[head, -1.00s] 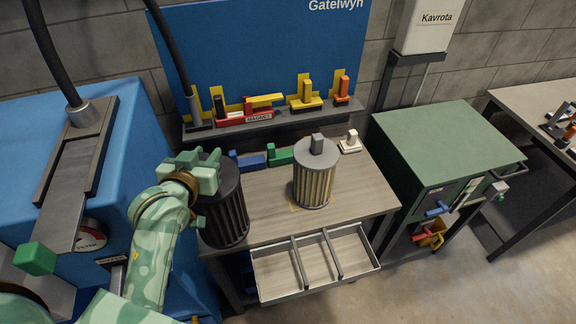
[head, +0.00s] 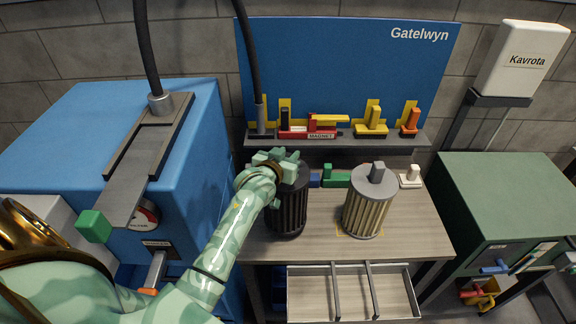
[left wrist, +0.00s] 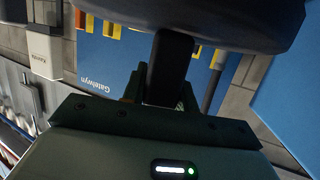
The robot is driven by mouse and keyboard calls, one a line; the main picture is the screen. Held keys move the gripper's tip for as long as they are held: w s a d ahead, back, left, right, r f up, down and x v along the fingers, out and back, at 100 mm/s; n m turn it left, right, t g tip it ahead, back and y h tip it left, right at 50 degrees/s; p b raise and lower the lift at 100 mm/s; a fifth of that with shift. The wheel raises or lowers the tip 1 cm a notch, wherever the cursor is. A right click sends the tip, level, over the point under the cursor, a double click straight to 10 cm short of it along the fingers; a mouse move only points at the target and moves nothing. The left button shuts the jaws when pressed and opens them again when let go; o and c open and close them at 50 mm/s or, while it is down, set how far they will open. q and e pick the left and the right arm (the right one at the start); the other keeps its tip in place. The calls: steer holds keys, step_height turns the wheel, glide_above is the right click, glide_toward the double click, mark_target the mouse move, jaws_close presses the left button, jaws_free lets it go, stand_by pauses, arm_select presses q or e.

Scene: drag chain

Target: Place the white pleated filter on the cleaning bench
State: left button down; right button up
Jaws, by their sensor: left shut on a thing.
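A pleated filter with cream-white pleats (head: 366,212) and a grey cap with a knob stands upright on the wood-topped bench (head: 415,230), inside a yellow floor mark. A dark, near-black pleated filter (head: 288,213) is upright to its left, over the bench's left part. I cannot tell whether its base touches the bench top. My left gripper (head: 277,163) is shut on the dark filter's top knob. The left wrist view shows the dark knob (left wrist: 170,65) between my left fingers and the dark cap (left wrist: 220,22) beyond. My right gripper is not in view.
A blue cabinet (head: 90,130) with a grey chute stands left. A blue backboard (head: 345,70) with a rack of coloured tools rises behind the bench. Green and white small blocks (head: 410,178) sit at the back. An open divided drawer (head: 345,295) juts out in front. A green cabinet (head: 510,200) stands right.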

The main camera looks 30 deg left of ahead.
arm_select(q)
steer(key=shift+w+f, duration=0.25)
steer(key=shift+w, duration=0.1)
steer(key=shift+f, duration=1.6)
steer(key=c, duration=1.1)
jaws_free()
steer(key=shift+f, duration=0.1)
steer(key=shift+s, duration=0.1)
